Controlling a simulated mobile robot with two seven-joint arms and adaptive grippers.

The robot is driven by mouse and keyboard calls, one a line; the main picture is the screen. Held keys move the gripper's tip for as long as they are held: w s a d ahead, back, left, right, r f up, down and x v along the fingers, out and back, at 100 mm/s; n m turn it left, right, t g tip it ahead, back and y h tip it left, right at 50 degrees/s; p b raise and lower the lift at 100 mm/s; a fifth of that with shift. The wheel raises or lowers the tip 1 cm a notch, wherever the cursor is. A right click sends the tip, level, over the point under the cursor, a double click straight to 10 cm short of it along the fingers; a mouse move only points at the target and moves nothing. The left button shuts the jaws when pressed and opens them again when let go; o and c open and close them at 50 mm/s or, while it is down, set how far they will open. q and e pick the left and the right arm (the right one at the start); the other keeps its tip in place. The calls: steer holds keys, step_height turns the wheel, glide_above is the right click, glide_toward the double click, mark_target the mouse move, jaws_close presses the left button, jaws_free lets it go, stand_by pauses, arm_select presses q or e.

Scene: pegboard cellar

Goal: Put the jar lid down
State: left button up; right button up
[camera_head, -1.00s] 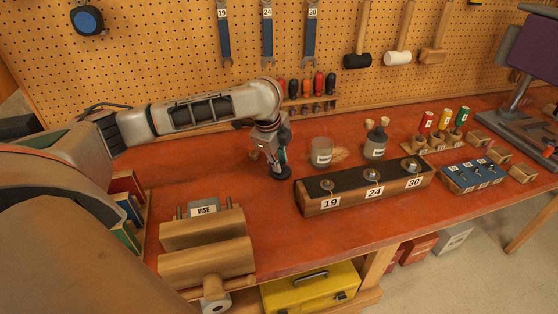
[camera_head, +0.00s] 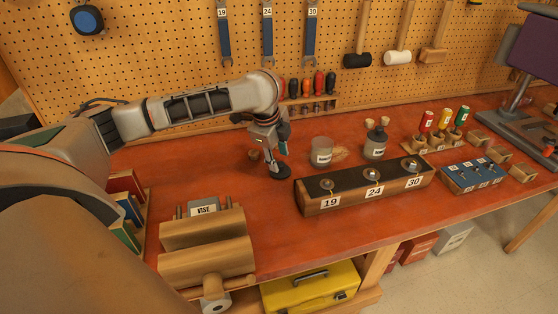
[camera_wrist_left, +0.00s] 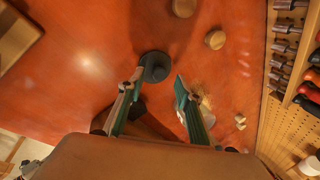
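The jar lid (camera_head: 280,174) is a dark round disc lying on the red bench top. In the left wrist view the lid (camera_wrist_left: 155,67) is near the tips, closest to the left-hand finger. My left gripper (camera_head: 277,165) is just above the lid, pointing down. In the wrist view its green-edged fingers (camera_wrist_left: 158,82) are spread apart with nothing clamped between them. A labelled glass jar (camera_head: 321,152) stands to the right of the gripper. My right gripper is not in view.
A black-topped block (camera_head: 347,199) numbered 19, 24, 30 sits right of the lid. A wooden vise (camera_head: 203,262) is at the front left. Round wooden pieces (camera_wrist_left: 215,40) lie near the gripper. A brush jar (camera_head: 375,146) stands farther right. Bare bench surrounds the lid.

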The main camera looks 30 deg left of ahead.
arm_select(q)
steer(key=v, duration=1)
steer(key=shift+s+r, duration=0.1)
steer(key=shift+s, duration=0.1)
